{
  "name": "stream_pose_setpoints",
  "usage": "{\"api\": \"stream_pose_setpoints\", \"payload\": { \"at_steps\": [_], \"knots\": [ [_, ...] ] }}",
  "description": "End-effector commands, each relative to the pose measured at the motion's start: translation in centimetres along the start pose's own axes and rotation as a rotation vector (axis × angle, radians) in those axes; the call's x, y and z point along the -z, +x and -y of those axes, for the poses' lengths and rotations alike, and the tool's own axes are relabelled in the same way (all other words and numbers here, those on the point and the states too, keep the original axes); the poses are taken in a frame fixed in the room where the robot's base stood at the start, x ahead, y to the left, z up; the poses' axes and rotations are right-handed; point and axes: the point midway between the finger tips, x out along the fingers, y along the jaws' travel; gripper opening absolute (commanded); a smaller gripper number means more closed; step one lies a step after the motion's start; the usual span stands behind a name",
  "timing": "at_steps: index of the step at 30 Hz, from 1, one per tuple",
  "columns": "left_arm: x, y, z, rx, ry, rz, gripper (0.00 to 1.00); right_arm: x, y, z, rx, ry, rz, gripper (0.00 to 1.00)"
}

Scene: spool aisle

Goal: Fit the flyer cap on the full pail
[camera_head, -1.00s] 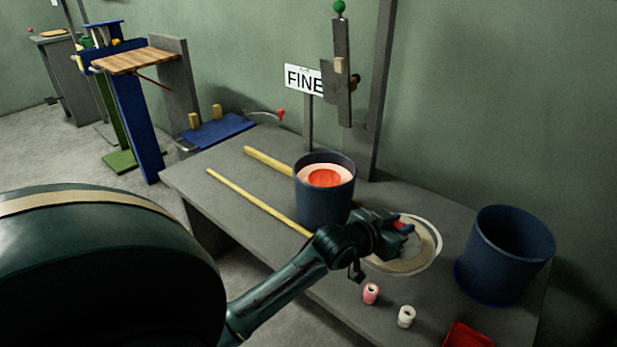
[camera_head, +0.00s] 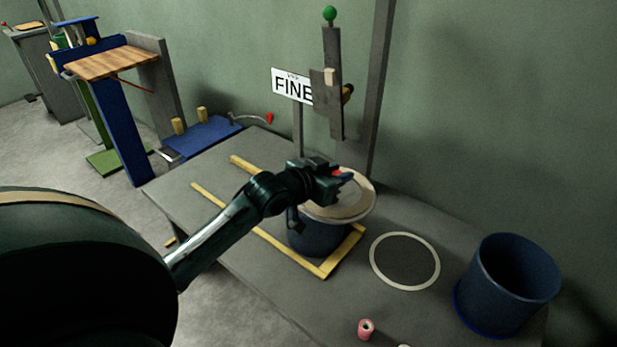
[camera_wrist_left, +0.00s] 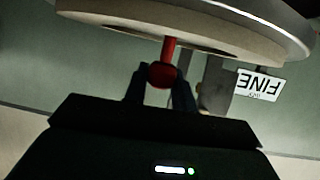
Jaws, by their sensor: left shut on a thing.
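The flyer cap is a pale round disc (camera_head: 352,207) with a red knob (camera_wrist_left: 162,73). My left gripper (camera_head: 340,174) is shut on the red knob and holds the cap over the full pail. The full pail (camera_head: 318,238) is dark blue and stands inside the yellow rails on the table. The cap covers the pail's mouth in the head view, so its contents are hidden. I cannot tell whether the cap touches the rim. In the left wrist view the knob sits between the two fingers, with the disc (camera_wrist_left: 190,32) beyond. My right gripper is not in view.
An empty white ring (camera_head: 404,261) marks the table right of the pail. An open blue pail (camera_head: 507,284) stands at the right. A pink spool (camera_head: 366,329) lies near the front. A post with a FINE sign (camera_head: 292,86) rises behind the pail.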

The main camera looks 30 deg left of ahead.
Motion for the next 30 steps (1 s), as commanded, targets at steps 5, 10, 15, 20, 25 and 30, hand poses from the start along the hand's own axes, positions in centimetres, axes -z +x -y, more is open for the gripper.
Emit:
{"api": "stream_pose_setpoints", "payload": {
  "at_steps": [5, 10, 15, 20, 25, 30],
  "knots": [
    [3.9, 0.5, 5.5, 0.020, -0.012, -0.014, 0.00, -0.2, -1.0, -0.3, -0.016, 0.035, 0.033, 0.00],
    [4.9, 0.6, 7.6, 0.028, -0.027, -0.020, 0.00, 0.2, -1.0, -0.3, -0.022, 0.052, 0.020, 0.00],
    [2.1, 1.6, 7.8, 0.029, -0.031, -0.019, 0.00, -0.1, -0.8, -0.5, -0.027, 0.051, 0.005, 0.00],
    [-0.2, 2.3, 7.8, 0.030, -0.030, -0.021, 0.00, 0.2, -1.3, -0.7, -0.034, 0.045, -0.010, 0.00],
    [-1.2, 2.7, 7.7, 0.029, -0.029, -0.022, 0.00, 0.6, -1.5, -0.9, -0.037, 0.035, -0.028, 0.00],
    [-3.7, 3.5, 7.6, 0.029, -0.030, -0.019, 0.00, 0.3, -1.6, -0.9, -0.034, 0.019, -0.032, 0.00]
  ]
}}
